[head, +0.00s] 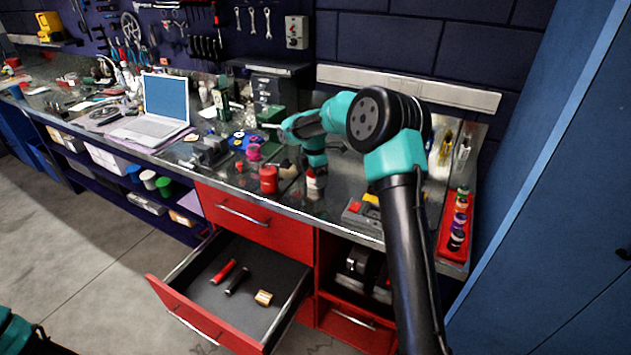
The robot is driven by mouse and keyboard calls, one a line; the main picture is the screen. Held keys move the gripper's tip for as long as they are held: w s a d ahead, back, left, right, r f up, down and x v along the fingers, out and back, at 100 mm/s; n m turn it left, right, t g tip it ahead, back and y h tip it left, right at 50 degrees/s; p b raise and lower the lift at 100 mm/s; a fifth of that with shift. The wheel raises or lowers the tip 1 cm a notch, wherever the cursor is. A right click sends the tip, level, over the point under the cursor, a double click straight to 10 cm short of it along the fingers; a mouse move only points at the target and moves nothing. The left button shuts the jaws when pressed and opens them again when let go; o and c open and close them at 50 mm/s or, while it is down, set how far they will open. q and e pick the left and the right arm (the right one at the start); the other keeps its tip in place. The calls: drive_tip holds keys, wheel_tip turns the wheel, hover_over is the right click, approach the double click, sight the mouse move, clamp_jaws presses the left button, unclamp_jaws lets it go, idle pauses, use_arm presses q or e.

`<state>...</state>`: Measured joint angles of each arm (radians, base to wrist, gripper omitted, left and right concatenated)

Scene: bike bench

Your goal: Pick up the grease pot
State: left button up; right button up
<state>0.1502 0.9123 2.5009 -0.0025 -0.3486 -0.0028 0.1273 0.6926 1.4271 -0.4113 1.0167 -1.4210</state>
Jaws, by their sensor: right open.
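My right arm reaches in over the bench from the right. Its gripper (316,172) points down and is open. A small red-and-white pot (316,185) stands on the bench top directly at the fingertips, partly hidden by the gripper. I cannot tell whether the fingers touch it. A plain red pot (268,180) stands upright to its left, apart from the gripper. No label is readable, so I cannot tell for sure which is the grease pot. Only a teal piece of my left arm shows at the bottom left corner; its gripper is out of view.
An open drawer (160,288) below holds a red tool, a black tool and a tan block. A laptop (166,103) and clutter fill the bench's left. A red tray (446,232) of small bottles sits at right. A small grey box (362,217) stands near the front edge.

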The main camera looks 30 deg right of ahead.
drive_tip(key=shift+f, duration=0.1)
idle(0.4)
drive_tip(key=c, duration=1.1)
drive_tip(key=shift+r, duration=1.8)
drive_tip(key=s+a, duration=0.2)
drive_tip(key=s, duration=0.2)
drive_tip(key=s+a+r, duration=0.1)
drive_tip(key=s+a, duration=0.2)
drive_tip(key=s, duration=0.2)
drive_tip(key=s+a, duration=0.3)
drive_tip(key=s, duration=0.1)
drive_tip(key=shift+s+a+r, duration=0.2)
drive_tip(key=shift+s, duration=0.1)
